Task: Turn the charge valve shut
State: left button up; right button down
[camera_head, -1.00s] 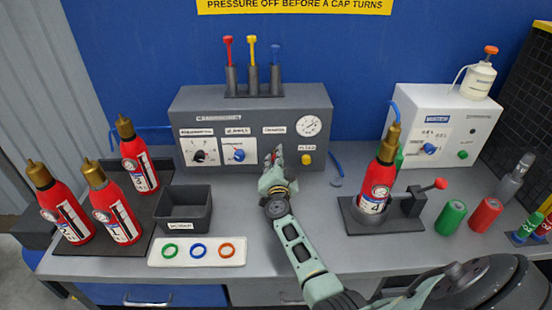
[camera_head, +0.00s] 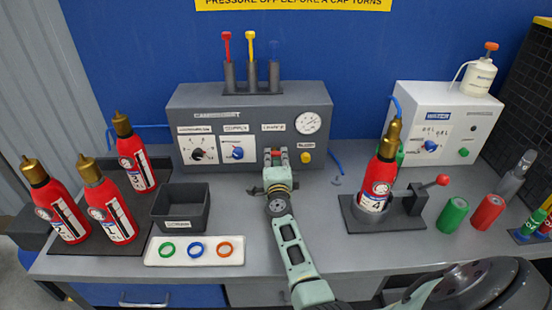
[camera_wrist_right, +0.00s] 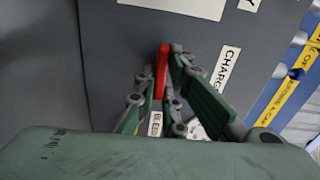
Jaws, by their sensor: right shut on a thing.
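The charge valve's red handle (camera_wrist_right: 162,70) is on the front of the grey charging unit (camera_head: 185,100). In the right wrist view it stands between the finger pads, beside a label reading CHARG. My right gripper (camera_head: 276,156) reaches the panel below the gauge (camera_head: 313,121) and is shut on the handle; the fingers also show in the wrist view (camera_wrist_right: 163,85). In the head view the gripper covers most of the valve, with only bits of red showing. My left gripper is not in view.
A yellow button (camera_head: 306,157) sits just right of my gripper. A black bin (camera_head: 180,207) and a tray of coloured rings (camera_head: 195,250) are left of my forearm. Extinguisher 4 (camera_head: 377,185) stands in a clamp to the right. Three extinguishers stand at left.

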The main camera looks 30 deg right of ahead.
jog(key=shift+f+m, duration=0.15)
jog(key=shift+m, duration=0.25)
jog(key=c, duration=1.8)
grip_release()
jog(key=shift+c, duration=0.2)
